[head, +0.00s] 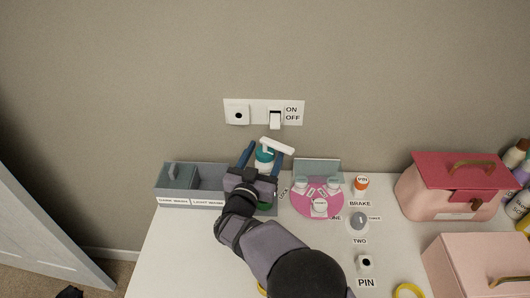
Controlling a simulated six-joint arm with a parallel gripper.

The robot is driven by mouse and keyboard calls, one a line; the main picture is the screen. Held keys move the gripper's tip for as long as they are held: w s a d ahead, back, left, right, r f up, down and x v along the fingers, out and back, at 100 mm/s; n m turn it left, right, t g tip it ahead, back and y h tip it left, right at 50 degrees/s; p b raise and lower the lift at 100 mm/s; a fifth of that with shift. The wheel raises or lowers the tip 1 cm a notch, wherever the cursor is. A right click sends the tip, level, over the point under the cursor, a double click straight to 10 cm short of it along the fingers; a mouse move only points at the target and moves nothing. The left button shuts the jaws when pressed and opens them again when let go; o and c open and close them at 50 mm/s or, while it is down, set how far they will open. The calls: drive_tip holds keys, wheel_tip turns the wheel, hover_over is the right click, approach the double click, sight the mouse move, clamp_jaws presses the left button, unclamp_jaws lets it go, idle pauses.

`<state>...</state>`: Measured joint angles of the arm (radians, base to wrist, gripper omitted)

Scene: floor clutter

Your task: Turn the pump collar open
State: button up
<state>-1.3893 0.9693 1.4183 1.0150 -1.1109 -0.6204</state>
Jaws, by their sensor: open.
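The pump (276,146) stands near the wall at the back of the white table, with a white spout head pointing right and slightly down. Its teal collar (264,155) is just below the head. My gripper (265,151) is open, with one blue finger left of the collar and one right of it. I cannot tell whether either finger touches the collar. The gripper body and wrist hide the lower part of the pump. A label reading LOCK (284,193) lies on the table right of the gripper; whether it belongs to the pump is unclear.
A grey divided tray (171,201) stands left of the gripper. A switch panel (257,112) is on the wall.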

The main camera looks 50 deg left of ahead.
clamp_jaws()
drive_tip(key=shift+a+r+m+t+h+b, duration=0.1)
drive_tip(key=shift+m+t+h+b, duration=0.3)
drive_tip(key=shift+m+t+h, duration=0.65)
drive_tip(key=c, duration=1.5)
unclamp_jaws()
drive_tip(key=m+h+b, duration=0.1)
drive_tip(key=h, duration=0.2)
drive_tip(key=shift+r+m+h+b, duration=0.1)
drive_tip(key=shift+m+h+b, duration=0.65)
drive_tip(key=shift+h, duration=0.1)
drive_tip(key=o, duration=1.5)
